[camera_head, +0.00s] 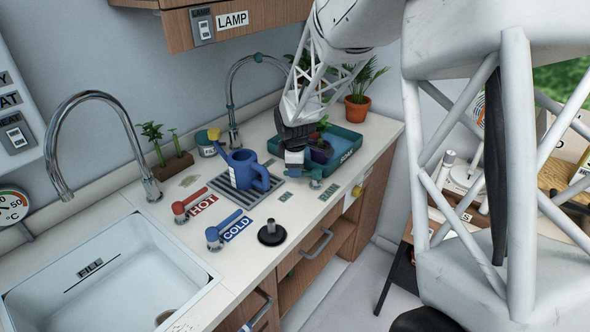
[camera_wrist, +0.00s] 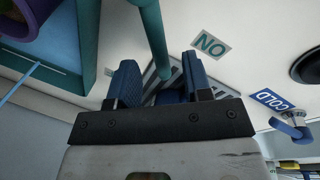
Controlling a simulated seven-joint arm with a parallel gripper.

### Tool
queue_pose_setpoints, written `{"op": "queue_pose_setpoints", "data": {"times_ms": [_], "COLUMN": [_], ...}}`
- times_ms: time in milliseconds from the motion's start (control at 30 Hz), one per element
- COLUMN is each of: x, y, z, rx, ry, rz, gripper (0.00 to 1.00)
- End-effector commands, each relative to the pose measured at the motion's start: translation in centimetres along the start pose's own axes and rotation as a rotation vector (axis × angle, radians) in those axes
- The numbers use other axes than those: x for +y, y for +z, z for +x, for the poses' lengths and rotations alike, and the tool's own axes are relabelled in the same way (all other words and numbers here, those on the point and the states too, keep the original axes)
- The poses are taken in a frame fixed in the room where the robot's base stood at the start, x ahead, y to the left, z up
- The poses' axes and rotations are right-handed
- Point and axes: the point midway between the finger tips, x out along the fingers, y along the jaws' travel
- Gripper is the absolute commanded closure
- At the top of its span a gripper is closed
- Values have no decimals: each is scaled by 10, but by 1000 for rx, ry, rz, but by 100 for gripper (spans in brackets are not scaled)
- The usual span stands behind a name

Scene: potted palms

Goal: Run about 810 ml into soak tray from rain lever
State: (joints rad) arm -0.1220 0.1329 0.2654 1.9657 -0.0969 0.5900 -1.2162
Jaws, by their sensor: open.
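A teal lever (camera_head: 316,178), apparently the rain lever, sticks up in front of the tray. My gripper (camera_head: 296,168) is low over the counter beside it. In the wrist view the lever (camera_wrist: 152,42) reaches down between my two open blue fingers (camera_wrist: 160,84); I cannot tell whether they touch it. The tray's wall (camera_wrist: 88,45) is at the left there. A tap with teal bands (camera_head: 232,95) arches behind. The tray's water level is hidden.
A blue watering can (camera_head: 243,170) stands on a drain grate (camera_head: 226,200) close left of my gripper. The red HOT lever (camera_head: 190,205), blue COLD lever (camera_head: 222,230) and a black round knob (camera_head: 271,233) lie nearer. A white sink (camera_head: 110,270) fills the left.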

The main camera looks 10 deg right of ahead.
Motion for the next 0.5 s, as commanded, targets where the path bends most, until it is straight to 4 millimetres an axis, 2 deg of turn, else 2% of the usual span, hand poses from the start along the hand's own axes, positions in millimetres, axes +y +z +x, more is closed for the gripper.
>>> {"op": "queue_pose_setpoints", "data": {"times_ms": [300, 500], "x": [0, 0], "y": [0, 0], "z": [-40, -56], "rx": [0, 0], "ry": [1, 0], "rz": [0, 0], "gripper": [55, 55]}}
